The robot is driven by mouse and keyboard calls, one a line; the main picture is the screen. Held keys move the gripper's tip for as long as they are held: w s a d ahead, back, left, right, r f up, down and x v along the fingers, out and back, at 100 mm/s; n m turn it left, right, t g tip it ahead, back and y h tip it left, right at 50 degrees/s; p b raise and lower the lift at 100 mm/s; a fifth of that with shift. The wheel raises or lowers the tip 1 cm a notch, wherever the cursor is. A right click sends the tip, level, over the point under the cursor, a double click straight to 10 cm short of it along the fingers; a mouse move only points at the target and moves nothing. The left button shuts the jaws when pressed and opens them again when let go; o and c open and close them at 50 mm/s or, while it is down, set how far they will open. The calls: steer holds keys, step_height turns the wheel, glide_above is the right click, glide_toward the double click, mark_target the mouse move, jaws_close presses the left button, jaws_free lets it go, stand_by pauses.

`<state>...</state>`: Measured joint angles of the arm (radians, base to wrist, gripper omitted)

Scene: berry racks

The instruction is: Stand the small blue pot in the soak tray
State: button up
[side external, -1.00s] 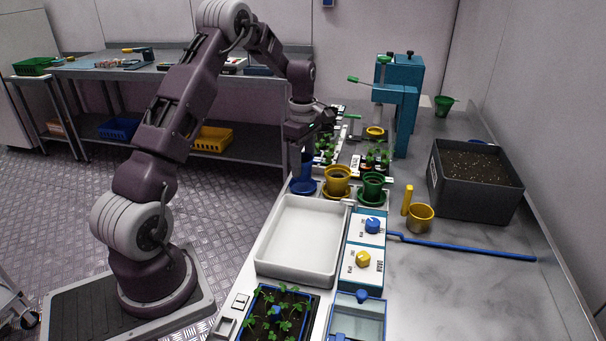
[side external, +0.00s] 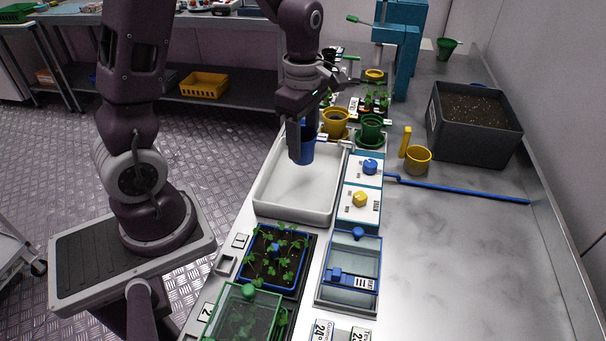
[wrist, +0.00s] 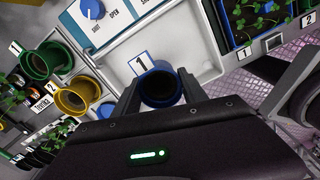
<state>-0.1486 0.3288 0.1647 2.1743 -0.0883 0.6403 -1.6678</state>
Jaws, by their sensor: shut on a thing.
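The small blue pot (side external: 307,151) is held upright between the fingers of my gripper (side external: 301,140), above the far part of the white soak tray (side external: 325,210). In the wrist view my gripper (wrist: 162,95) is shut on the blue pot (wrist: 160,72), whose round mouth faces the camera. A label with a 1 (wrist: 141,63) shows beside the pot there. The soak tray (wrist: 190,25) lies beyond the pot in the wrist view. The tray looks empty. The gap between the pot's base and the tray floor is hard to judge.
A yellow pot (side external: 336,120) and a green pot (side external: 371,128) stand on saucers just behind the tray. A panel with a blue knob (side external: 370,166) and a yellow knob (side external: 360,199) runs along its right side. A seedling tray (side external: 275,258) is in front.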

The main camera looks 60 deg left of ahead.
step_height(320, 180, down, 7)
steer(key=shift+f, duration=0.1)
steer(key=o, duration=1.3)
steer(key=shift+f, duration=0.1)
steer(key=shift+o, duration=0.2)
